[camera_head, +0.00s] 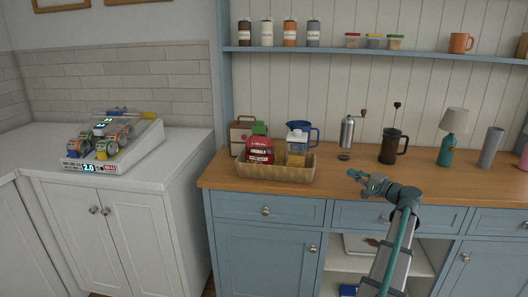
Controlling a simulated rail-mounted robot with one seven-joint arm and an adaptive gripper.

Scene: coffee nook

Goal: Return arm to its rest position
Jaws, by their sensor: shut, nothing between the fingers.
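My gripper (354,174) shows in the head view at the end of my teal and grey arm. It is shut and empty, and points up and to the left above the front part of the wooden counter (332,189). The arm rises from the lower right of the picture, in front of the blue cabinets. The gripper is to the right of a wicker basket (270,174) and apart from it.
The basket holds a red bag (260,149), a carton (296,155) and other goods. Behind the gripper stand a grinder (347,132), a French press (390,148) and a lamp (449,138). A shelf (390,54) crosses above.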

